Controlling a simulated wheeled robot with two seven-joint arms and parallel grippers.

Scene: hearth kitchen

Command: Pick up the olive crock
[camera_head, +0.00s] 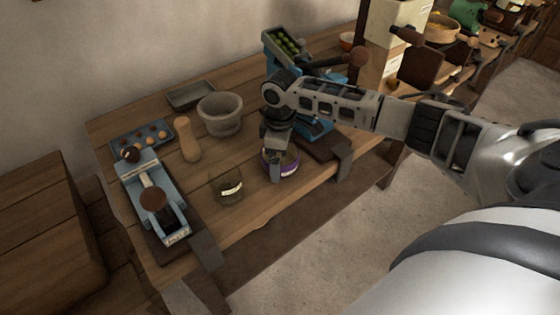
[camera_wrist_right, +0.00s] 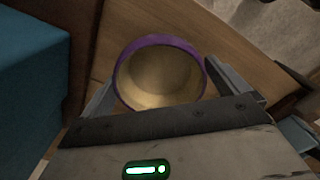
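A round crock with a purple band (camera_head: 283,168) stands on the wooden bench near its front edge. In the right wrist view the crock (camera_wrist_right: 160,75) shows from above, with a purple rim and an empty-looking cream inside. My right gripper (camera_head: 277,165) points down over it. In the wrist view the right gripper's fingers (camera_wrist_right: 160,88) are spread on either side of the crock; I cannot tell whether they touch it. My left gripper is not in view.
A blue press with green olives (camera_head: 288,45) stands just behind my right gripper. A stone mortar (camera_head: 220,114), a wooden pestle (camera_head: 187,139), a blue tray (camera_head: 141,139) and another blue device (camera_head: 158,195) occupy the left. The bench's front edge is close.

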